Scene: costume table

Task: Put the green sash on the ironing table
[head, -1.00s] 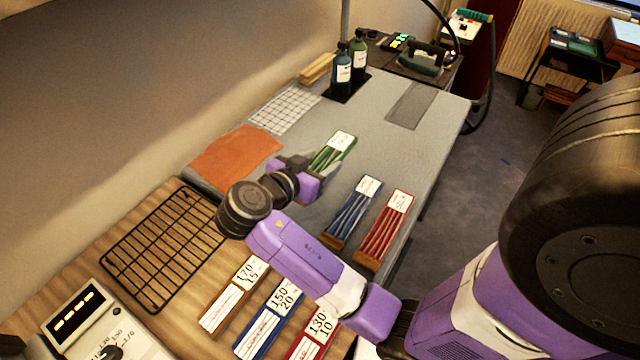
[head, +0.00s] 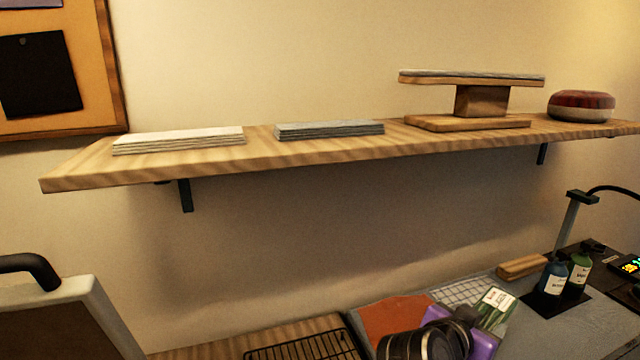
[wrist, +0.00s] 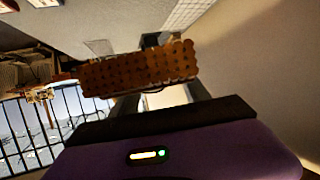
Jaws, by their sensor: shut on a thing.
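The green sash (head: 497,303), a narrow green bundle with a white label, shows at the lower right of the head view. My gripper (head: 478,328) is shut on it, and my purple wrist hides its near part. In the wrist view, a brown dotted end piece (wrist: 140,70) sits between the dark fingers. The grey-topped table (head: 590,325), which seems to be the ironing table, spreads below and to the right of the sash. I cannot tell whether the sash touches it.
An orange cloth (head: 388,318) and a white grid (head: 466,291) lie beside my gripper. Two bottles (head: 553,278) stand behind on a dark pad, near a wooden block (head: 523,267). A black rack (head: 305,347) is at the front left. A wooden shelf (head: 330,151) hangs above.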

